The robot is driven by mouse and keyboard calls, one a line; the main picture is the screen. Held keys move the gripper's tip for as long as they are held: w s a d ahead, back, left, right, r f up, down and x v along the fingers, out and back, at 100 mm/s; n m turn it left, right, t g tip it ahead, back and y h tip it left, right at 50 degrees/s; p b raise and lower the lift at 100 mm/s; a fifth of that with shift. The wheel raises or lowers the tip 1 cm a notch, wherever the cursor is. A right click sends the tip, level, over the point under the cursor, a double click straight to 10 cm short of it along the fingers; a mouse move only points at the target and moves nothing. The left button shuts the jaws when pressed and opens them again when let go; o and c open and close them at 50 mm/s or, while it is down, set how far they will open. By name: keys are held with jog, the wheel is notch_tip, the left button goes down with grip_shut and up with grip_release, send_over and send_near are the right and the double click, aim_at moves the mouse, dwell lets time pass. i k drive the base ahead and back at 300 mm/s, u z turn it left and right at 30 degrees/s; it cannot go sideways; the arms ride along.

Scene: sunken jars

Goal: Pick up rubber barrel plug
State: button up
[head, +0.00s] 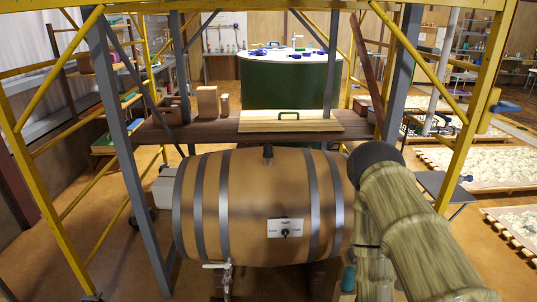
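A small dark plug (267,153), which looks like the rubber barrel plug, stands upright at the top middle of a wooden barrel (250,200). The barrel lies on its side and has grey hoops, a white label plate (285,228) with a dark knob, and a metal tap (217,266) low on its front. My arm, with a wood-like surface, rises at the right of the barrel and bends downward at a dark joint. My gripper is not visible in the head view.
A brown shelf (215,132) runs behind the barrel, with wooden blocks (208,101) and a pale board with a green handle (290,122) on it. Yellow and grey frame posts stand on both sides. A large green tank (288,80) is farther back. Open floor lies at left.

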aim_at(267, 153)
jog(key=k, duration=0.55)
jog(key=u, duration=0.55)
jog(key=i, duration=0.5)
jog(key=u, duration=0.45)
jog(key=i, duration=1.4)
jog(key=z, duration=0.55)
